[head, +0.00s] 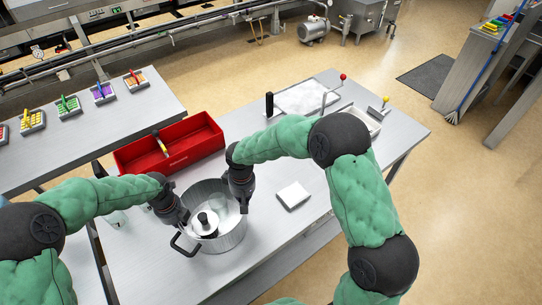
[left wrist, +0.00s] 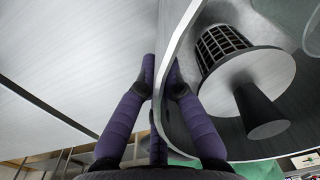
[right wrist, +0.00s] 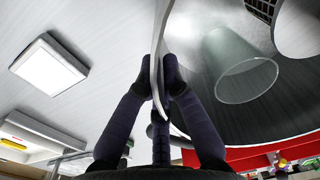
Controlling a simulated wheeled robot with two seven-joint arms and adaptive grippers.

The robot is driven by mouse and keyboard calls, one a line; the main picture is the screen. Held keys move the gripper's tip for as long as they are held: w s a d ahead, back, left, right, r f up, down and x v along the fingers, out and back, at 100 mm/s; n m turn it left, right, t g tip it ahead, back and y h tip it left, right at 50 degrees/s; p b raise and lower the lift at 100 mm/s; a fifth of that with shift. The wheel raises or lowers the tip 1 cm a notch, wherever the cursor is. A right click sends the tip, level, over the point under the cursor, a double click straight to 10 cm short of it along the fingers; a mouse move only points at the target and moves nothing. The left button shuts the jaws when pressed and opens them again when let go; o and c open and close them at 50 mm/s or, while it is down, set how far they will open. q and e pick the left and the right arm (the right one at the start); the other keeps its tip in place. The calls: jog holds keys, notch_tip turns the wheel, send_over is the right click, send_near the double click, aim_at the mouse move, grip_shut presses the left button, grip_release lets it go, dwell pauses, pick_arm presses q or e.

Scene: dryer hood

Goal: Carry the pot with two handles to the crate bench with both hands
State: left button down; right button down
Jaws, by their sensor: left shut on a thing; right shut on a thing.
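The steel pot (head: 228,241) is at the near part of the grey metal bench (head: 270,240); I cannot tell whether it touches the top. One black handle (head: 184,246) shows at its front left. My left gripper (head: 180,214) is shut on the pot's left wall, and its fingers straddle the rim (left wrist: 172,55). My right gripper (head: 242,200) is shut on the right wall, with fingers either side of the rim (right wrist: 158,50). Inside the pot are a white disc with a black knob (head: 204,221), a black grille (left wrist: 222,45) and a clear cylinder (right wrist: 240,65).
A red crate (head: 180,147) stands behind the pot on the bench. A white square block (head: 292,195) lies right of it. A tray (head: 305,97) and a small white box (head: 365,118) stand farther back. Another bench (head: 85,140) at left holds several coloured sets.

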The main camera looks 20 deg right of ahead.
pick_arm(q)
jog(key=shift+a+f, duration=0.1)
jog(key=shift+f, duration=0.1)
pick_arm(e)
jog(key=shift+w+d+f, duration=0.1)
jog(key=shift+f, duration=0.05)
pick_arm(q)
jog(key=c, duration=1.8)
grip_release()
jog(key=shift+f, duration=0.15)
pick_arm(e)
jog(key=c, duration=1.8)
grip_release()
jog(key=shift+f, duration=0.15)
pick_arm(q)
jog(key=o, duration=0.4)
pick_arm(e)
jog(key=o, duration=0.4)
pick_arm(q)
notch_tip(320, 180, up, 12)
jog(key=shift+s+a+r, duration=0.1)
jog(key=shift+a, duration=0.05)
pick_arm(e)
notch_tip(320, 180, up, 12)
jog(key=shift+d+r, duration=0.1)
